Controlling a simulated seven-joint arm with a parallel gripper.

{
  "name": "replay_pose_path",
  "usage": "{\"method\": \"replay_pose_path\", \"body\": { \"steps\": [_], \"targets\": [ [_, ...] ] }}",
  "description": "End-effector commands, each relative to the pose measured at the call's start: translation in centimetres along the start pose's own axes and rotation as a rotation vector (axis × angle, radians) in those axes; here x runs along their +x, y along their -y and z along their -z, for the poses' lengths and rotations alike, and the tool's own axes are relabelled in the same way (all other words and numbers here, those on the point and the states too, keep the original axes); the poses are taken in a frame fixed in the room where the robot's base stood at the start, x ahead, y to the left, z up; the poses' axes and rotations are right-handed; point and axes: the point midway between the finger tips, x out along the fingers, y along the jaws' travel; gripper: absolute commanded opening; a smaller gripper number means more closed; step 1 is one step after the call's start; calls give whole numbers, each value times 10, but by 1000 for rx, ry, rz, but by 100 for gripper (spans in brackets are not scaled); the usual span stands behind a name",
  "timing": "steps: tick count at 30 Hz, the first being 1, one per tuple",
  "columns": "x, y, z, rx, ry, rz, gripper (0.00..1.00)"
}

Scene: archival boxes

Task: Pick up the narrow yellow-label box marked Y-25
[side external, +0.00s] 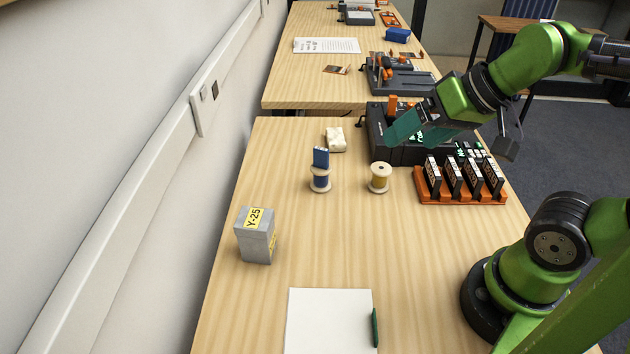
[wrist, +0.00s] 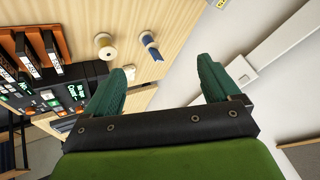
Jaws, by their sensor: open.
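The narrow grey box (side external: 251,243) with yellow labels marked Y-25 stands upright on the left front part of the table. My gripper (side external: 398,127) is high over the dark device at the table's right side, well behind and to the right of the box. In the wrist view my gripper's two green fingers (wrist: 160,90) are spread wide with nothing between them.
Blue (side external: 320,180) and yellow (side external: 380,178) thread spools stand mid-table, with a pale block (side external: 335,140) behind. An orange rack (side external: 460,197) of dark cartridges and a dark device (side external: 376,130) line the right. White paper (side external: 325,322) with a green pen (side external: 375,328) lies in front.

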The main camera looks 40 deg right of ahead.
Motion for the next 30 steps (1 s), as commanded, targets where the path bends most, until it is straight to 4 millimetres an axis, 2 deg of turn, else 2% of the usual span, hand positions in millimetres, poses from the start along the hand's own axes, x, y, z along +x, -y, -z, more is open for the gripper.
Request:
{"method": "replay_pose_path", "body": {
  "steps": [5,8,11,17,21,27,30],
  "targets": [
    [0,1,-1,-5,3,3,89],
    [11,5,-7,-22,57,-2,89],
    [25,19,-2,-67,122,-6,89],
    [62,72,20,-271,300,-32,89],
    [96,115,29,-454,421,-53,89],
    [150,174,28,-725,578,-81,89],
    [169,197,27,-838,630,-91,89]
  ]
}}
